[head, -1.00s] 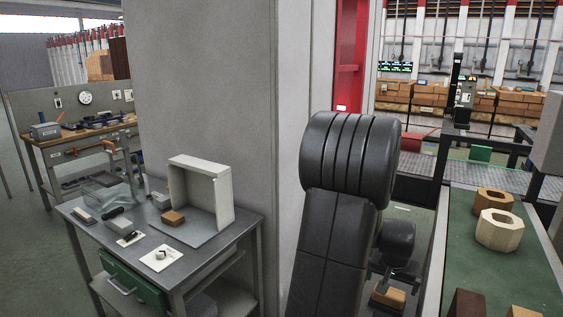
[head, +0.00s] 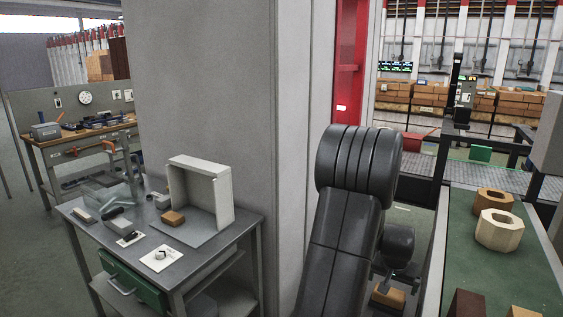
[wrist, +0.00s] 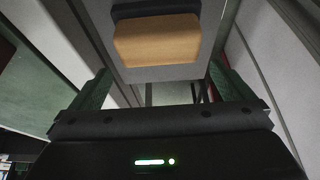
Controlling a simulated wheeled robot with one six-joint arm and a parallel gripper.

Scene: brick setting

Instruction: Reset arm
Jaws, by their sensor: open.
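My gripper (wrist: 158,78) shows in the wrist view with its two dark green fingers wide apart and nothing between them. An orange-tan wooden block (wrist: 157,41) with a dark edge lies beyond the fingers on a grey surface, apart from them. In the head view my arm is bent down at the centre right, and my gripper is mostly hidden behind it. A tan block (head: 388,296) shows just below the wrist there; I cannot tell whether it is the same block.
A grey pillar (head: 205,90) stands left of my arm. A metal workbench (head: 215,250) with a white open box (head: 212,195) is at the lower left. A green-topped table (head: 465,240) with wooden octagonal pieces (head: 498,230) is close on the right.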

